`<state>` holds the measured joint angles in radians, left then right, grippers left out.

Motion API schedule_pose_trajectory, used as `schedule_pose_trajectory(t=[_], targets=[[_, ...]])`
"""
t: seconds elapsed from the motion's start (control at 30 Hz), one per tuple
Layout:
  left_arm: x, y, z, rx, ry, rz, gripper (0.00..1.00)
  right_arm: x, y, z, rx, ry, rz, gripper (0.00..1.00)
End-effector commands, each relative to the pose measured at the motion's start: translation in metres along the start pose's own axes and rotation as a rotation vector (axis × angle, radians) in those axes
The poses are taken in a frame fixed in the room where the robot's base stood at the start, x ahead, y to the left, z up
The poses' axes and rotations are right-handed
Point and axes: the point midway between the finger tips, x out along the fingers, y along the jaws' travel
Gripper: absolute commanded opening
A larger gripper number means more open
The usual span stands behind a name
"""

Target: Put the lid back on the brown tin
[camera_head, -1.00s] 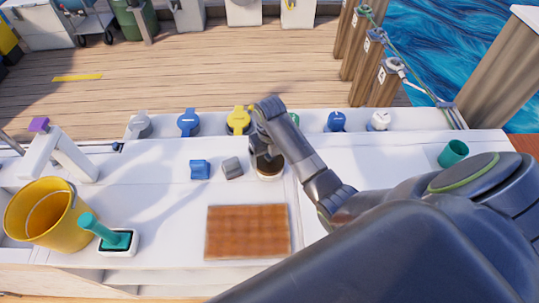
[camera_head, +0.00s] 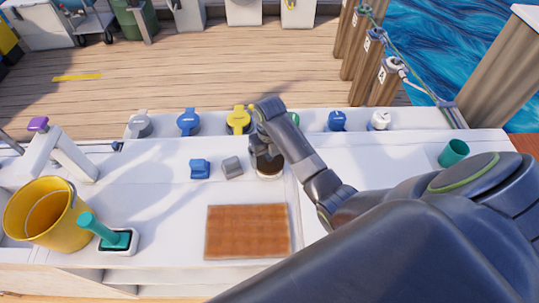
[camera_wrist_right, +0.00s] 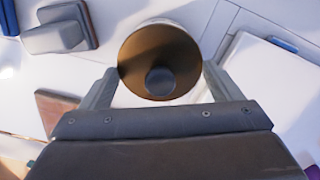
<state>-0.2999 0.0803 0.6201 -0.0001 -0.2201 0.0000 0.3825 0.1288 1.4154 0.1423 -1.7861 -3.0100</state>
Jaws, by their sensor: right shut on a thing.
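The brown tin (camera_head: 269,173) stands on the white counter behind the brown board, mostly covered by my right gripper (camera_head: 266,158). In the right wrist view the round brown lid (camera_wrist_right: 150,60) with a dark knob (camera_wrist_right: 160,82) lies over the tin, and a pale rim shows along its far edge. My right gripper (camera_wrist_right: 158,85) is shut on the lid, with one finger on each side of it. I cannot tell whether the lid sits flush. My left gripper is not in view.
A brown board (camera_head: 247,232) lies in front of the tin. A grey block (camera_head: 232,167) and a blue block (camera_head: 200,169) are left of it. A yellow bucket (camera_head: 48,213) and a teal-handled tool (camera_head: 105,235) stand further left. A teal cup (camera_head: 453,153) stands at the right.

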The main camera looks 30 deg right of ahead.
Motion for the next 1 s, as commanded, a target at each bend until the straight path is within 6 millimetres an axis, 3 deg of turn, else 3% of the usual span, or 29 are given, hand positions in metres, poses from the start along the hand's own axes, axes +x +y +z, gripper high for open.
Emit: schedule_pose_trajectory(t=[0.43, 0.47, 0.53, 1.0], targets=[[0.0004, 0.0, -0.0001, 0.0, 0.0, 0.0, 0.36, 0.0003, -0.0003, 0.0001, 0.0, 0.0, 0.0, 0.63], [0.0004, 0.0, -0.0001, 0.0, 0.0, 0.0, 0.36, 0.0003, -0.0003, 0.0001, 0.0, 0.0, 0.0, 0.89], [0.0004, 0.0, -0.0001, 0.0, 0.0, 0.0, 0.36, 0.0003, -0.0003, 0.0001, 0.0, 0.0, 0.0, 0.98], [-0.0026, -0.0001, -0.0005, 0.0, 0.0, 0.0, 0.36, -0.0027, -0.0002, 0.0001, 0.0, 0.0, 0.0, 1.0]])
